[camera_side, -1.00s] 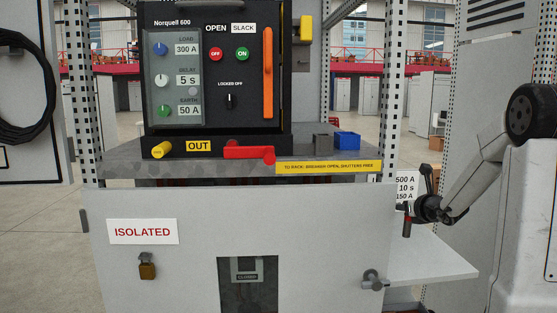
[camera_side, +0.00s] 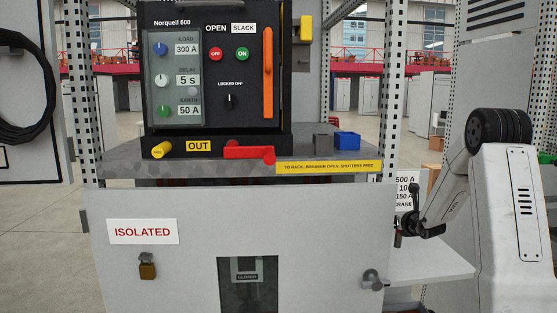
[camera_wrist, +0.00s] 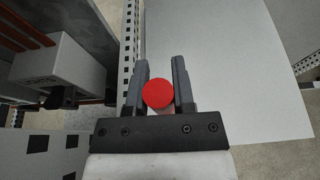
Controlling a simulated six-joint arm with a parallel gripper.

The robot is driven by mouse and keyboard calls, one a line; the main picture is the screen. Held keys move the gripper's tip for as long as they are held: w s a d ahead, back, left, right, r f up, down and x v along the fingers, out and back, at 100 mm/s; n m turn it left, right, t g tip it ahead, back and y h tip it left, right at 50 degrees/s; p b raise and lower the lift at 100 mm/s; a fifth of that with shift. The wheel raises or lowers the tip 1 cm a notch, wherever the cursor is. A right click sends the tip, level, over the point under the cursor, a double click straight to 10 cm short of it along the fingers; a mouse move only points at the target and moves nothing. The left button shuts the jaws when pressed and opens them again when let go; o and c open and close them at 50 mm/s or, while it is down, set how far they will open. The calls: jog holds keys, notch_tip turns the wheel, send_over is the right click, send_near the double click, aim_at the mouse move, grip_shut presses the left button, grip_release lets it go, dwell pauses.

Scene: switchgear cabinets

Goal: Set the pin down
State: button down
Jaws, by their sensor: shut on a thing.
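The pin shows its round red head (camera_wrist: 158,94) in the wrist view, between the two fingers of my gripper (camera_wrist: 159,82). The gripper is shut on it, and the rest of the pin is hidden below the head. In the side view my gripper (camera_side: 402,226) is at the right of the cabinet, small and dark, above the white side shelf (camera_side: 440,262). The pin is too small there to make out clearly. The wrist view also shows the shelf (camera_wrist: 230,60), a bare white surface beyond and right of the fingers.
A perforated upright post (camera_side: 389,120) stands close by the gripper. The breaker (camera_side: 215,75) sits on the ledge above with a blue bin (camera_side: 347,140). The shelf looks clear.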

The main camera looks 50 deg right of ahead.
aim_at(399, 245)
jog(key=shift+f, duration=3.95)
jog(key=shift+f, duration=0.1)
jog(key=shift+c, duration=2.3)
grip_release()
jog(key=shift+f, duration=0.1)
jog(key=shift+r, duration=0.2)
jog(key=shift+v, duration=3.8)
jog(key=shift+f, duration=0.1)
